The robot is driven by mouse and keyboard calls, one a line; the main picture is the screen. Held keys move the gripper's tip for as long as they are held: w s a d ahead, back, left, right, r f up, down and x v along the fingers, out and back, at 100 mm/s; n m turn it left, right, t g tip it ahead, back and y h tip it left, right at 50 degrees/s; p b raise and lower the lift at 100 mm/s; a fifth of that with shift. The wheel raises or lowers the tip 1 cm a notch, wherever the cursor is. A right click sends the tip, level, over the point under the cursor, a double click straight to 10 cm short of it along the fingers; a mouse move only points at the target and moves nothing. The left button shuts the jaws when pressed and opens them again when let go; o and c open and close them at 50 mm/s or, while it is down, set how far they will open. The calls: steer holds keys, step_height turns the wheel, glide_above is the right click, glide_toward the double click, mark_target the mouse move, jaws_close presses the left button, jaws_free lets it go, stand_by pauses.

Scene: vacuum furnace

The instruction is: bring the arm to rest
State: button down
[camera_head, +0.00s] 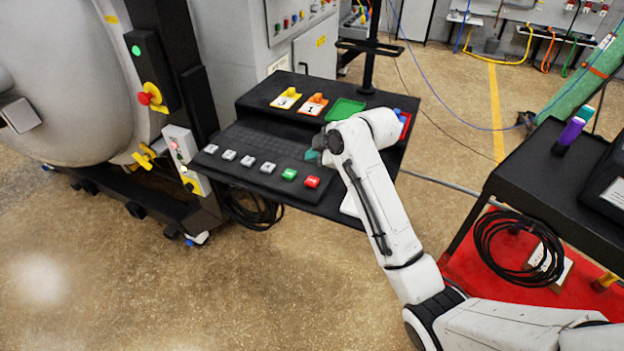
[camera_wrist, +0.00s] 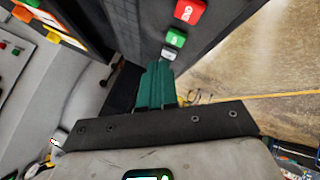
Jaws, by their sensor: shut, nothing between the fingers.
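My white arm reaches in from the lower right in the head view, bent at the elbow above the black workstation (camera_head: 240,147). My gripper (camera_head: 313,156) shows only in part at the arm's end, over the panel's right side. In the wrist view my gripper (camera_wrist: 158,75) has its green fingers side by side and shut, with nothing between them. Past them lie a red key (camera_wrist: 190,11), a green key (camera_wrist: 175,38) and a pale key (camera_wrist: 169,54). I see no contact with the keys.
A black cart (camera_head: 540,185) with a purple bottle (camera_head: 570,133) stands right. The furnace (camera_head: 70,75) stands left. Open floor (camera_head: 180,290) lies in front.

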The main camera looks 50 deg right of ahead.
stand_by(0.5)
steer(key=s+a+f+m+g+y+b, duration=0.15)
steer(key=s+a+f+m+g, duration=0.3)
steer(key=s+a+f, duration=0.95)
steer(key=s+a+f+m+g+h, duration=0.1)
steer(key=s+f+m+g, duration=0.1)
steer(key=s, duration=0.8)
steer(key=s+a+f+m+g+h+b, duration=0.1)
steer(key=s+a+f+m, duration=0.1)
steer(key=s, duration=0.8)
steer(key=shift+f+m+g, duration=0.35)
steer(key=shift+f+m, duration=0.4)
steer(key=shift+f, duration=0.05)
